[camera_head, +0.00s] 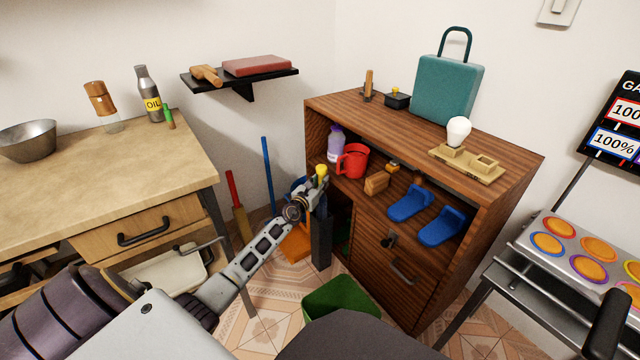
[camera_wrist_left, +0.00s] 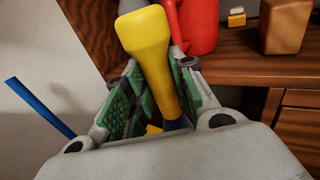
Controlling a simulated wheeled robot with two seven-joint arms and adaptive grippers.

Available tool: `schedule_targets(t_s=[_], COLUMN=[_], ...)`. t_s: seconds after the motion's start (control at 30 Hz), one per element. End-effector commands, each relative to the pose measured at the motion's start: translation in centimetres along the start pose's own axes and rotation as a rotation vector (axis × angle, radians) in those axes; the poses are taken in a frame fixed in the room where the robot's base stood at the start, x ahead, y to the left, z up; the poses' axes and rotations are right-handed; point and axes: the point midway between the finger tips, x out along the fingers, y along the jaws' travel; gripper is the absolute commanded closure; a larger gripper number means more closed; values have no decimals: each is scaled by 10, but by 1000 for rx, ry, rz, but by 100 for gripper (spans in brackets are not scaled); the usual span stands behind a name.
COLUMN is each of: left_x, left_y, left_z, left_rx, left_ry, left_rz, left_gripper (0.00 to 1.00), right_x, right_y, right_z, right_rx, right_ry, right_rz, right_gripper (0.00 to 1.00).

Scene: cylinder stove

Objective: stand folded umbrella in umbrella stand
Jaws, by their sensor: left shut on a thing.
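My left gripper (camera_head: 312,192) is shut on the yellow handle of the folded umbrella (camera_head: 321,171), beside the left side of the wooden cabinet. In the left wrist view the umbrella handle (camera_wrist_left: 149,45) runs between the green finger pads of the left gripper (camera_wrist_left: 155,85), with a dark part below it. A dark, narrow upright body (camera_head: 321,240) shows below the gripper in the head view. I cannot tell whether it is the umbrella's canopy or the umbrella stand. The umbrella's lower end is hidden. My right gripper is not in view.
A green bin (camera_head: 343,296) is on the floor. A blue pole (camera_head: 268,175) and a wooden worktable (camera_head: 100,180) are to the left.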

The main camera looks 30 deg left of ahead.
Motion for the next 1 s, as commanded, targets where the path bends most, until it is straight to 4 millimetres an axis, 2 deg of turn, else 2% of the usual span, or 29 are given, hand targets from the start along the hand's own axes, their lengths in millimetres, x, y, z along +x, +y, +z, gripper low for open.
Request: schedule_targets(t_s=[0.47,0.5,0.67,1.0], left_x=[0,0,0,0], left_y=[0,0,0,0], left_z=[-2,-2,-2,-3], left_rx=[0,0,0,-1], left_ry=[-2,-2,-2,1], left_rz=[0,0,0,-1], left_gripper=[100,70,50,50], right_x=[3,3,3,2], right_y=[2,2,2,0], right_z=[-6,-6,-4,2], right_rx=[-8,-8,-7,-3], right_ry=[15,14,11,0], right_rz=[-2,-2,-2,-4], right_gripper=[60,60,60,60])
